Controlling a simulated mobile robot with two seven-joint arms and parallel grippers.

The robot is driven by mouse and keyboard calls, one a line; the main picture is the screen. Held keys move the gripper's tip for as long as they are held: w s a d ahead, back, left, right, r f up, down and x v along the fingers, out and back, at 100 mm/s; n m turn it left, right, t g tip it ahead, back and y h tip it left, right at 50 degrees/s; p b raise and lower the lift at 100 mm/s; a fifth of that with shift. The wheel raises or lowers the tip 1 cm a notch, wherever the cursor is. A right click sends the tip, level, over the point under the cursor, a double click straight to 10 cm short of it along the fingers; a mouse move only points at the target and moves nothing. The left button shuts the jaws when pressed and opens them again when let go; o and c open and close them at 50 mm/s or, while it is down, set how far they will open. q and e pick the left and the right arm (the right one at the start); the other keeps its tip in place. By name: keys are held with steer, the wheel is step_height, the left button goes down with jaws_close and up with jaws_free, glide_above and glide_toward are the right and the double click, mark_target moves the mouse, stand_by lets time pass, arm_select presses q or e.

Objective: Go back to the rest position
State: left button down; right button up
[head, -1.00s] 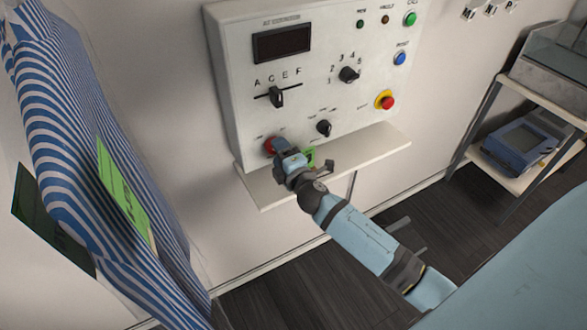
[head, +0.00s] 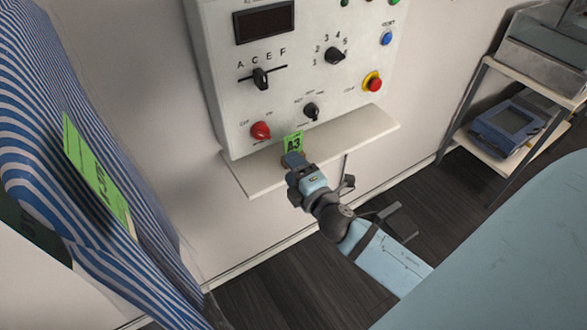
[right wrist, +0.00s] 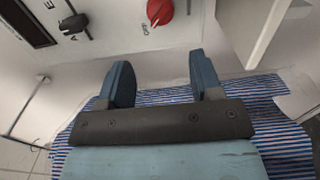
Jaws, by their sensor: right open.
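My right gripper (head: 294,160) is in front of the white shelf (head: 245,178) below the control panel (head: 300,85) in the head view. In the right wrist view its two fingers (right wrist: 161,85) stand apart with nothing between them. A red knob (head: 261,131) on the panel is just above and to the left of the gripper, apart from it. The red knob also shows in the right wrist view (right wrist: 160,11), beyond the fingers. My left gripper is not in view.
A striped blue and white garment (head: 45,130) with a green tag (head: 95,175) hangs at the left. A green A3 label (head: 293,142) stands at the shelf. At the right, a rack (head: 470,120) holds a blue device (head: 508,130). Dark floor shows below.

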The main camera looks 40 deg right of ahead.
steer(key=s+a+f+m+g+y+p, duration=0.2)
steer(key=s+a+f+m+g, duration=0.1)
steer(key=s+a+f+m, duration=0.2)
steer(key=s+a+f+m+g+y+p, duration=0.2)
steer(key=s+a+f+m+g, duration=0.2)
steer(key=s+f+m, duration=0.5)
steer(key=shift+s+a+f, duration=0.4)
steer(key=shift+s+f, duration=0.4)
